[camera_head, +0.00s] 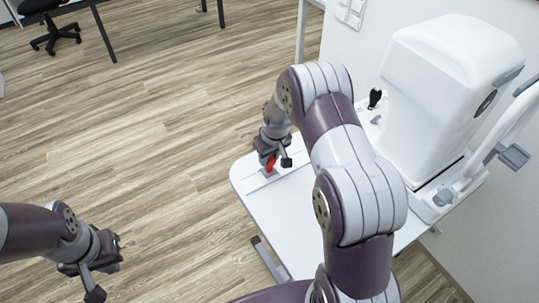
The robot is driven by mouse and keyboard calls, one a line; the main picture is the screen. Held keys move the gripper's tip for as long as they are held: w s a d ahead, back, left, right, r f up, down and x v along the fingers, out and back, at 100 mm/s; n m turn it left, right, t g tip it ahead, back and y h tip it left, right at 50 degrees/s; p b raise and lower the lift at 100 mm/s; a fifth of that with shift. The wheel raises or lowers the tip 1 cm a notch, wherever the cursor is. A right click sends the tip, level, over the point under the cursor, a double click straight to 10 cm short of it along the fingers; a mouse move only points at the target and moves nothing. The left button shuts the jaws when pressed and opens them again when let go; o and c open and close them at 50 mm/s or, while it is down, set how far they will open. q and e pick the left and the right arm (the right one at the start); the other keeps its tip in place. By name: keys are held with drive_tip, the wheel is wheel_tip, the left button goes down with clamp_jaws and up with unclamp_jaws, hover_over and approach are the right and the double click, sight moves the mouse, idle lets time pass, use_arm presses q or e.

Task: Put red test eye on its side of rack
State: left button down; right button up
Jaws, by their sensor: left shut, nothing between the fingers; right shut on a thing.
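My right gripper (276,162) is shut on the red test eye (270,163), a small red piece low over the left end of the white table (255,215). Whether the eye touches what is below it cannot be told. A pale, flat slotted piece (262,183) lies just under it and may be the rack; its sides cannot be made out. My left gripper (106,267) is shut and empty, off the table at the lower left, over the floor.
A large white eye-test machine (448,85) stands on the table's right part, with a black joystick (375,98) beside it. My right arm hides the table's middle. The wooden floor (140,150) on the left is clear. A black office chair (55,30) stands far off.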

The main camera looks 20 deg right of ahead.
drive_tip(key=shift+f+b, duration=0.4)
drive_tip(key=shift+f, duration=0.2)
drive_tip(key=o, duration=0.9)
drive_tip(key=shift+r, duration=0.1)
drive_tip(key=r, duration=0.4)
drive_tip(key=s+r, duration=0.1)
drive_tip(key=r, duration=0.3)
drive_tip(key=s+r, duration=0.1)
drive_tip(key=r, duration=0.3)
drive_tip(key=shift+s+d+r, duration=0.15)
drive_tip(key=shift+s+d, duration=0.05)
drive_tip(key=shift+m+g, duration=0.4)
drive_tip(key=shift+m, duration=0.3)
drive_tip(key=s+a, duration=0.2)
drive_tip(key=s, duration=0.4)
drive_tip(key=s+a+r+p, duration=0.1)
drive_tip(key=s+a, duration=0.1)
drive_tip(key=s, duration=0.4)
drive_tip(key=s+a+r, duration=0.1)
drive_tip(key=s+a, duration=0.2)
drive_tip(key=s, duration=0.4)
drive_tip(key=shift+p, duration=0.3)
